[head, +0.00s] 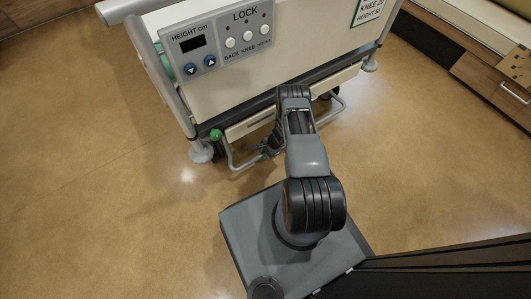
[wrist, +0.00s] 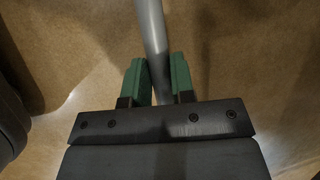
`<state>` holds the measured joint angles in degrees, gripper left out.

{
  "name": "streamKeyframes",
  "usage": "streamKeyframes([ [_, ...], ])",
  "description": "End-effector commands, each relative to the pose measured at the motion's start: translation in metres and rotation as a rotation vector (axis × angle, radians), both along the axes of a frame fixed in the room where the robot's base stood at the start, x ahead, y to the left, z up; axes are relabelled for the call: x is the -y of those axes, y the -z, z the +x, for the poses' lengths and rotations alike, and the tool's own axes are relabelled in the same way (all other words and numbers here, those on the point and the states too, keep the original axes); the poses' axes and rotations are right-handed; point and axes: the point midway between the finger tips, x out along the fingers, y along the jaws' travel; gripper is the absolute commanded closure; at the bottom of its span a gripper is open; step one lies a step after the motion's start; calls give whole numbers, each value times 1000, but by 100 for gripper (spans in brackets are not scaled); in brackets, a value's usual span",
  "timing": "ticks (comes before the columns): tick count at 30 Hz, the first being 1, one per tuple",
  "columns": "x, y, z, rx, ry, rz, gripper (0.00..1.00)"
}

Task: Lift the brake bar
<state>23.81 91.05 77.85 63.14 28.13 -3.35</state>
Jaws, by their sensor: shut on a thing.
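The brake bar (head: 246,165) is a grey bent tube low at the foot end of the bed in the head view. Its middle is hidden behind my arm. In the wrist view the bar (wrist: 151,35) runs from the top edge down between the green finger pads. My gripper (wrist: 157,82) is shut on the bar, with a pad on each side of it. In the head view my gripper (head: 270,148) is small and dark at the bar, partly covered by my arm.
The bed's foot panel (head: 300,65) rises above the bar, with a control panel (head: 222,42) at its left. A caster (head: 201,152) and a green knob (head: 216,134) are left of the bar. Wooden furniture (head: 490,75) stands at right. Floor at left is clear.

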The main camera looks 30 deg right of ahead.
Motion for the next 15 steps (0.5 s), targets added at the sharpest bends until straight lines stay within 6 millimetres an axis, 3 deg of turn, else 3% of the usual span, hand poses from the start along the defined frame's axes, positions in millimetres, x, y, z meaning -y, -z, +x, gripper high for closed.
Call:
streamKeyframes([
  [3,0,-8,-1,0,0,0,100],
  [10,1,-60,-7,1,-1,2,100],
  [15,0,-79,-5,4,-2,1,100],
])
